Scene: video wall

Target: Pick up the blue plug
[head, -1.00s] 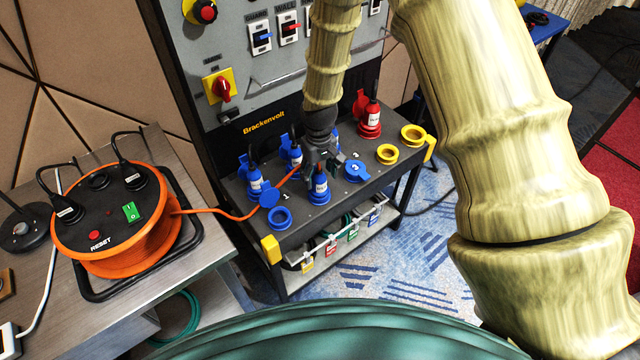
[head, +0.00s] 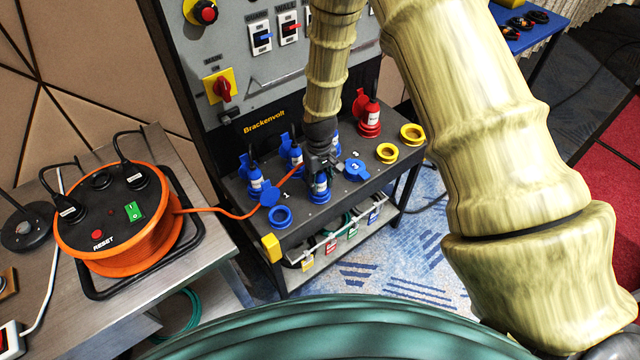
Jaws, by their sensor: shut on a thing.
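A blue plug (head: 320,184) with a white label stands upright in a blue socket in the front row of the dark panel top (head: 302,217). An orange cable (head: 243,216) runs to it from the left. My gripper (head: 320,166) points down and is shut on the upper part of this plug, which it partly hides. Other blue plugs stand close by: one to the left (head: 255,180), one behind it (head: 295,156), and one mostly hidden behind my gripper.
An open blue socket (head: 280,216) is at the front left. A lidded blue socket (head: 355,170), yellow sockets (head: 387,152) and a red plug (head: 369,119) are to the right. An orange cable reel (head: 118,220) sits on the left table. A grey switch panel (head: 262,75) rises behind.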

